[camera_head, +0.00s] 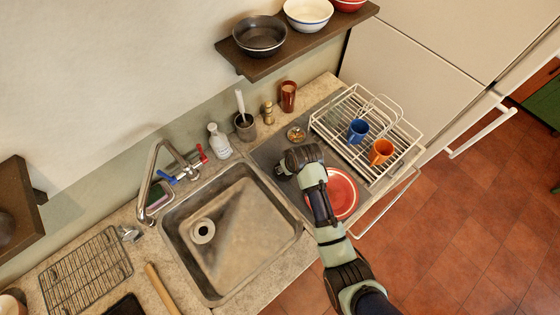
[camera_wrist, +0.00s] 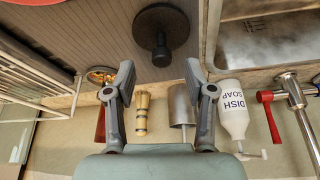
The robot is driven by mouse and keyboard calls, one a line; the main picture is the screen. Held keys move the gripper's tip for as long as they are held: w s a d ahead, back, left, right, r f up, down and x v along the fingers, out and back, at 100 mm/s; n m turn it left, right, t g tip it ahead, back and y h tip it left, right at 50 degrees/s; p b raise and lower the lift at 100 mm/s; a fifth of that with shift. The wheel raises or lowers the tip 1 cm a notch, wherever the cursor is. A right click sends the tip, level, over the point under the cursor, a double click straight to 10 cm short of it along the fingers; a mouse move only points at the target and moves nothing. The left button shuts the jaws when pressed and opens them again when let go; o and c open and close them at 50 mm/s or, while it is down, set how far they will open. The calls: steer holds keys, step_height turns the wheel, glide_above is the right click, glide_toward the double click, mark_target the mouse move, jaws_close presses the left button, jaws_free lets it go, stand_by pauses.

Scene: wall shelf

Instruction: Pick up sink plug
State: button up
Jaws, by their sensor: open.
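The sink plug (camera_wrist: 161,30) is a dark round disc with a knob standing up from its middle. It lies on the grey ribbed drainboard (camera_wrist: 90,35), near the sink's edge, in the upper middle of the wrist view. My gripper (camera_wrist: 160,72) is open and empty. Its two fingers point toward the plug, and the knob lies between their lines, just past the tips. In the head view my gripper (camera_head: 284,170) is over the drainboard beside the sink, and I cannot make out the plug there.
The sink (camera_head: 235,240) lies left of my gripper. A red plate (camera_head: 341,194) is close by on the drainboard. A dish rack (camera_head: 350,115) holds a blue cup (camera_head: 358,130) and an orange cup (camera_head: 381,151). A soap bottle (camera_head: 219,142) and grey cup (camera_head: 245,128) stand along the wall.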

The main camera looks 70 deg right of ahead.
mark_target(282, 177)
steer(key=x, duration=0.5)
steer(key=shift+w+f+b, duration=0.1)
steer(key=shift+b, duration=0.2)
jaws_close()
